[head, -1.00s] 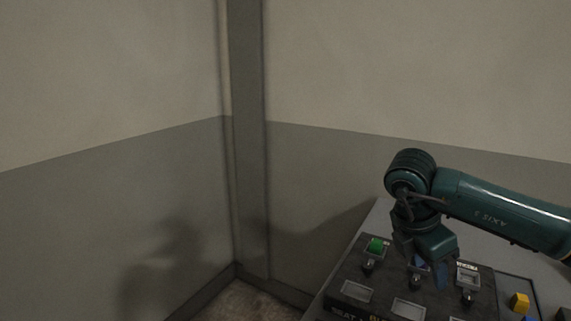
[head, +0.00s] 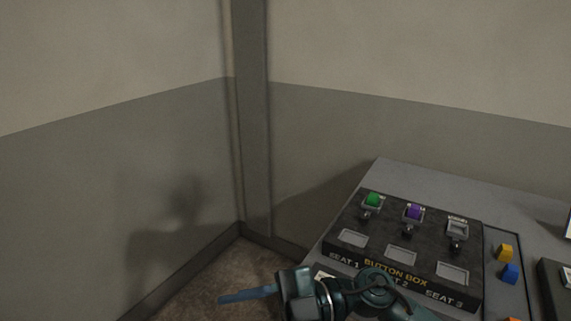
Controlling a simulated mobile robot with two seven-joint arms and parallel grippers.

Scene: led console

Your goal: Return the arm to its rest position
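My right gripper (head: 247,294) is at the bottom middle of the head view, off the front left of the button box. Its bluish fingers point left over the floor. They are seen edge-on, so I cannot tell whether they are open or shut. The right forearm runs out at the bottom edge and covers part of the box's front. The button box (head: 424,254) has a green button (head: 373,199) at the first position and a purple button (head: 414,212) at the second. The third position (head: 457,229) shows a grey, empty-looking holder. My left gripper is not in view.
The box stands on a grey table (head: 385,174). To its right is a tray with a yellow block (head: 505,252), a blue block (head: 510,273) and an orange piece. A dark panel stands at the right edge. Walls meet in a corner at left, above bare floor.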

